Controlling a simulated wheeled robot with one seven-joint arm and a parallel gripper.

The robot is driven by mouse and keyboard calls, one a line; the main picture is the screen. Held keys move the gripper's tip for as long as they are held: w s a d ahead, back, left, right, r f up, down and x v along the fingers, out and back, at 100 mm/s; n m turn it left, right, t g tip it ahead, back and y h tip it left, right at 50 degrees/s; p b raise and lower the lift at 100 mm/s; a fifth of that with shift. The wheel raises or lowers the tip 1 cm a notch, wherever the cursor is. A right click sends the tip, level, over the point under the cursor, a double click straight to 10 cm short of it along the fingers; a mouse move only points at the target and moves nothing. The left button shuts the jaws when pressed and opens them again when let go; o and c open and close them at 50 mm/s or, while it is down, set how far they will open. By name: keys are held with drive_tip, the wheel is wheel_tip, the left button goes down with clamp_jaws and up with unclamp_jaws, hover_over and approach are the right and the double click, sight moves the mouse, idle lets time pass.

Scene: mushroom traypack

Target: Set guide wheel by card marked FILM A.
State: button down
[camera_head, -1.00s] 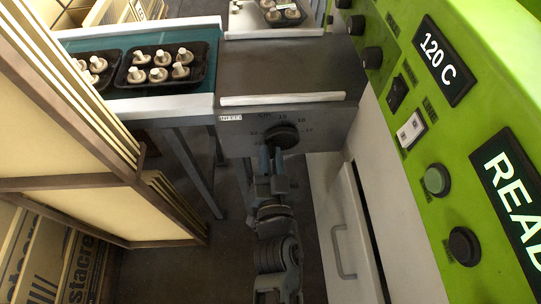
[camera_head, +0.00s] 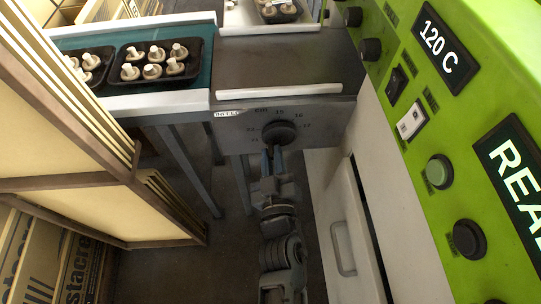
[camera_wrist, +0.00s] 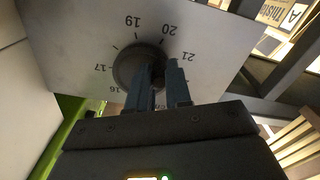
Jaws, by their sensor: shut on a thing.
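The wheel's exact setting cannot be read. I cannot make out a card marked FILM A in these views.
A black tray (camera_head: 121,86) of mushrooms stands on the green belt (camera_head: 205,75) at left, with others nearby. A green control panel (camera_head: 435,110) reads 120 C. A white drawer front (camera_head: 330,215) stands right of my arm, and wooden shelving (camera_head: 75,182) stands left.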

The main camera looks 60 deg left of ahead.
sight(284, 144)
drive_tip(key=n, duration=0.4)
drive_tip(key=w+d+n, duration=0.1)
drive_tip(key=n, duration=0.2)
drive_tip(key=w+n, duration=0.1)
drive_tip(key=n, duration=0.3)
drive_tip(key=shift+w+d+f+n+b, duration=0.2)
drive_tip(key=shift+w+f+n+b, duration=0.1)
drive_tip(key=shift+f+b, duration=0.1)
idle(0.3)
drive_tip(key=c, duration=1.1)
unclamp_jaws()
drive_tip(key=shift+r, duration=0.15)
drive_tip(key=shift+o, duration=0.2)
drive_tip(key=p+v, duration=0.2)
drive_tip(key=v, duration=0.5)
drive_tip(key=shift+s+d, duration=0.2)
drive_tip(key=shift+d, duration=0.15)
